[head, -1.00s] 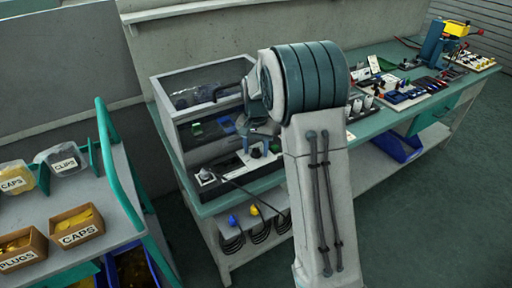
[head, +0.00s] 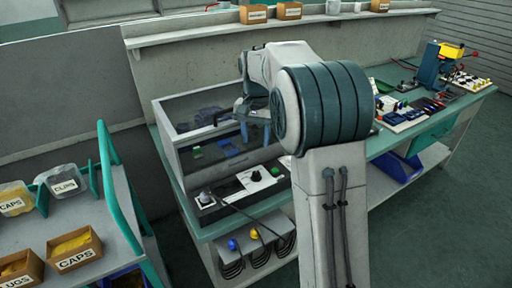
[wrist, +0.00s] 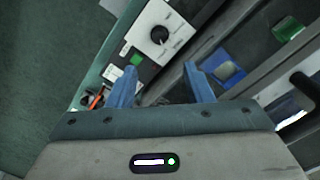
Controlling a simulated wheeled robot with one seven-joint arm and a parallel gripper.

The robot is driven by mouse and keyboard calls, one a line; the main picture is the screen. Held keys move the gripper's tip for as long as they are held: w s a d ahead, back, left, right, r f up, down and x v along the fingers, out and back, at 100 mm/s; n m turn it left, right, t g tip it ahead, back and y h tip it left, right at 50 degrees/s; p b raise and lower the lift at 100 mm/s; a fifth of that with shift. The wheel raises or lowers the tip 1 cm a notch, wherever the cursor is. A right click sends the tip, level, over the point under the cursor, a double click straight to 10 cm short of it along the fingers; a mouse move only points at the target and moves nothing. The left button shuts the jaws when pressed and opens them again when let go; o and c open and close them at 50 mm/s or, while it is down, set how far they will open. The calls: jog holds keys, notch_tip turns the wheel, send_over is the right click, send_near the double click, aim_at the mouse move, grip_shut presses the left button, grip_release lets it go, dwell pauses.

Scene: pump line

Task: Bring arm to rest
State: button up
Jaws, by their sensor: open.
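My gripper (wrist: 158,85) shows in the wrist view with its two blue fingers spread apart and nothing between them. In the head view my gripper (head: 243,130) is partly hidden behind my arm, in front of the clear-walled test cabinet (head: 178,150). The fingers are above the panel; I cannot tell the exact gap.
The bench (head: 225,222) carries the cabinet and, to the right, several tools and parts. A cart (head: 115,225) with bins of caps (head: 73,249) stands at the left. A wall shelf (head: 210,27) holds small boxes. Floor at the right is clear.

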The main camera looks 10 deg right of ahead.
jog(key=shift+r, duration=0.25)
